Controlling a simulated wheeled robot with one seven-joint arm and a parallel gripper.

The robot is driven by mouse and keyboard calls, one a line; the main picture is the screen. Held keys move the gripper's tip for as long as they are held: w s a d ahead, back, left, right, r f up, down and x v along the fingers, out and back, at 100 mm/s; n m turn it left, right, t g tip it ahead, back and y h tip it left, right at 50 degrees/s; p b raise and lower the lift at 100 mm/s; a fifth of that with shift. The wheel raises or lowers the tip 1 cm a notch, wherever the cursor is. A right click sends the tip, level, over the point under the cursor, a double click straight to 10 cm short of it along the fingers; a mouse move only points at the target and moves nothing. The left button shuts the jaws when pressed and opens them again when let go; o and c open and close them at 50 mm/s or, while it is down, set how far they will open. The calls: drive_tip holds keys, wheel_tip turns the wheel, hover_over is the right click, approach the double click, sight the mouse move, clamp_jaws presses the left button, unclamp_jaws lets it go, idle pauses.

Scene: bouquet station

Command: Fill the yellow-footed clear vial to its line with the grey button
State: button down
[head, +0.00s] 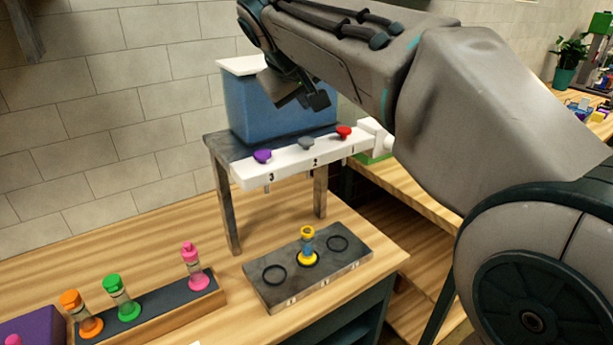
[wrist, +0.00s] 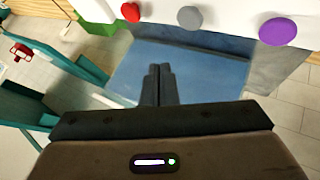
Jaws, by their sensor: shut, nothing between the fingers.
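The yellow-footed clear vial (head: 308,246) stands upright at the middle ring of a dark plate, below the nozzle bar. Blue shows inside it and its top is yellow; I cannot make out its line. The grey button (head: 306,142) is the middle one on the white bar, above the number 2; it also shows in the wrist view (wrist: 189,17). My gripper (wrist: 158,70) is shut and empty, with the blue tank beyond its fingers. In the head view my gripper (head: 316,99) is above and apart from the grey button.
A purple button (head: 262,156) and a red button (head: 343,132) flank the grey one. The blue tank (head: 275,105) stands behind the bar. The dark plate (head: 345,268) has empty rings either side. A rack (head: 155,322) holds orange, green and pink vials at the left.

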sight(310, 142)
drive_tip(key=shift+s+d+f+m+g+y+p, duration=0.1)
drive_tip(key=shift+d+m+g+y+p, duration=0.05)
drive_tip(key=shift+m+g+y+p, duration=0.3)
drive_tip(key=shift+s+d+m+g+y+p, duration=0.15)
drive_tip(key=shift+m+g+y+p, duration=0.1)
drive_tip(key=shift+m+y+p, duration=0.25)
drive_tip(key=shift+r+m+g+y+p, duration=0.2)
drive_tip(key=shift+m+g+y+p, duration=0.1)
drive_tip(key=shift+m+y+p, duration=0.45)
drive_tip(key=r+m+y, duration=0.1)
drive_tip(key=r+m+y+p, duration=0.1)
drive_tip(key=y, duration=0.1)
drive_tip(key=r+m+y+p, duration=0.1)
drive_tip(key=r, duration=0.1)
drive_tip(key=shift+w+d+m+y, duration=0.15)
drive_tip(key=shift+w+m+y, duration=0.15)
drive_tip(key=shift+w, duration=0.05)
drive_tip(key=shift+f, duration=0.15)
wheel_tip(310, 142, down, 9)
drive_tip(key=b, duration=0.7)
idle(0.5)
drive_tip(key=shift+f+b, duration=0.25)
drive_tip(key=shift+b, duration=0.2)
